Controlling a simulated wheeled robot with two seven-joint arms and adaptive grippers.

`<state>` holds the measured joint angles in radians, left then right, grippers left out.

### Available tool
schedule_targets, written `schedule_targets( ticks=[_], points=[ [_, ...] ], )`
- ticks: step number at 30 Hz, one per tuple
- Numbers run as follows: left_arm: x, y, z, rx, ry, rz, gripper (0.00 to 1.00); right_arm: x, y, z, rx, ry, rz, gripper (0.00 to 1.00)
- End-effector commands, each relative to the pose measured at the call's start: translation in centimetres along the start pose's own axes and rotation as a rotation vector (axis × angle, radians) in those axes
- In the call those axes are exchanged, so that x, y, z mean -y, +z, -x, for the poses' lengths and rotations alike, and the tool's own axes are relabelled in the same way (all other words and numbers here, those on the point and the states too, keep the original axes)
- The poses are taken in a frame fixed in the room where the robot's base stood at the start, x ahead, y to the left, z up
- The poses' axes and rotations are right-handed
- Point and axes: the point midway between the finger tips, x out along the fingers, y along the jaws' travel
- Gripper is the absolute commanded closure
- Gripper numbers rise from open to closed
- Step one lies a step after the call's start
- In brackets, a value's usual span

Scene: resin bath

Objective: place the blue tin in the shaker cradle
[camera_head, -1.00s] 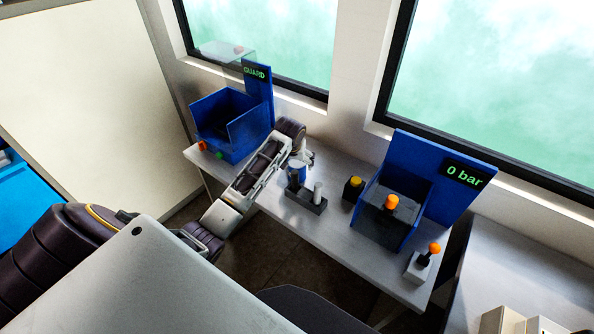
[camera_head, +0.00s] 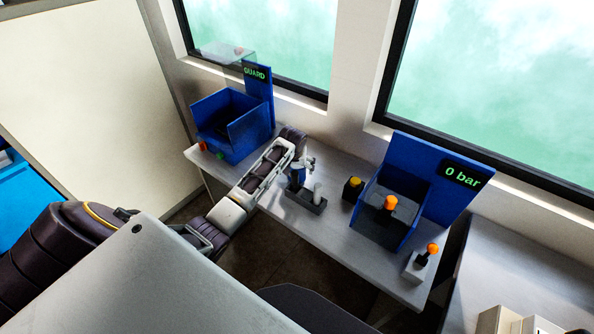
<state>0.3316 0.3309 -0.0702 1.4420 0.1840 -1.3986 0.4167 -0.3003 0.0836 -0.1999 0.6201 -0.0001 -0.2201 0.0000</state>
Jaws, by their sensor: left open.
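The blue tin (camera_head: 296,180) stands at the left end of a dark holder (camera_head: 304,199) on the bench. It is small and partly hidden by my left gripper (camera_head: 301,171). That gripper is open, its fingers at the top of the tin. I cannot tell whether they touch it. The blue box with the GUARD display (camera_head: 256,73) at the back left looks like the shaker; its clear guard (camera_head: 225,52) is raised. The cradle inside is not clearly visible. My right gripper is not in view.
A light grey cylinder (camera_head: 317,193) stands in the holder beside the tin. To the right are a yellow button (camera_head: 354,182), a blue unit (camera_head: 413,173) reading 0 bar and an orange-knobbed lever (camera_head: 432,249). Red and green buttons (camera_head: 220,154) front the GUARD box. The bench front is clear.

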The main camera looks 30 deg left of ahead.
Motion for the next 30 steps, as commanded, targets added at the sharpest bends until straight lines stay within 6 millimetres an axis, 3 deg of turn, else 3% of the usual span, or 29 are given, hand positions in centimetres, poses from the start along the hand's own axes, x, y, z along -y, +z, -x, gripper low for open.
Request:
schedule_targets(
  ticks=[15, 30],
  points=[
    [0.00, 0.00, -0.16, 0.000, 0.000, 0.000, 0.06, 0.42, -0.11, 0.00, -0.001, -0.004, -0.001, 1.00],
    [0.01, -0.09, -0.09, -0.002, 0.000, 0.000, 0.71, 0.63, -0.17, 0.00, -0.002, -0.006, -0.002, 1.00]
  ],
)
